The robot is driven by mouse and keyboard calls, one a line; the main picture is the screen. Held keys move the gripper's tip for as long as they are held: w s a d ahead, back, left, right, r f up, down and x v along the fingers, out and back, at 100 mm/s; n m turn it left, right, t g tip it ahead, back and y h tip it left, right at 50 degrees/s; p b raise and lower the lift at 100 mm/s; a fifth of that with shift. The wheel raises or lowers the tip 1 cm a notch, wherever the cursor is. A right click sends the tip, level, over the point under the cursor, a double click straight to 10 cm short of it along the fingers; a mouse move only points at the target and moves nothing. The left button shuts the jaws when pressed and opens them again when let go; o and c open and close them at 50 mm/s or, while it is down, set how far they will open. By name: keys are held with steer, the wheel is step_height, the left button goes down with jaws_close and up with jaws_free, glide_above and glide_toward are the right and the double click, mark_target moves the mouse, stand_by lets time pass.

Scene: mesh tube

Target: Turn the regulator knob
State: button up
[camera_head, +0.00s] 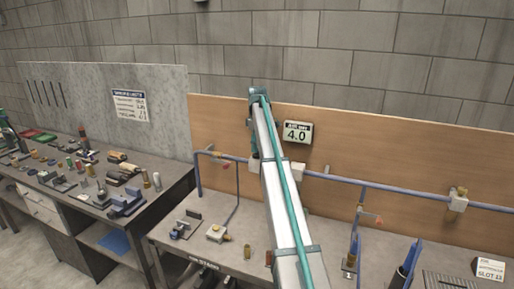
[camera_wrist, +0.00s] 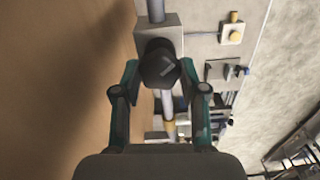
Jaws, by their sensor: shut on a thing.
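The regulator knob (camera_wrist: 158,62) is a dark, faceted cap with a short light mark on its face, seen in the wrist view in front of a light grey block (camera_wrist: 172,40) on the pipe. My gripper (camera_wrist: 160,72) has its two teal and dark fingers on either side of the knob, shut on it. In the head view my arm crosses the middle and hides the knob. Pale parts show beside the arm at the pipe. A small display (camera_head: 298,132) on the wooden board reads 4.0.
A blue-grey pipe (camera_head: 400,192) runs along the wooden board (camera_head: 400,145), with a valve block (camera_head: 457,201) at right. The bench below holds a brass-topped fitting (camera_head: 217,233) and blue-handled tools (camera_head: 408,260). A cluttered second bench (camera_head: 165,190) stands at left.

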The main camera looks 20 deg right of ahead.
steer(key=m+b, duration=0.1)
steer(key=m, duration=0.3)
steer(key=shift+f+m+b, duration=0.1)
steer(key=shift+m+b, duration=0.2)
steer(key=shift+b, duration=0.1)
steer(key=m+b, duration=0.1)
steer(key=m, duration=0.3)
steer(key=shift+m, duration=0.3)
steer(key=m+b, duration=0.1)
steer(key=m, duration=0.3)
steer(key=shift+b, duration=0.3)
steer(key=shift+m+b, duration=0.3)
steer(key=shift+m, duration=1.9)
steer(key=o, duration=1.1)
steer(key=shift+o, duration=0.2)
steer(key=shift+r, duration=0.2)
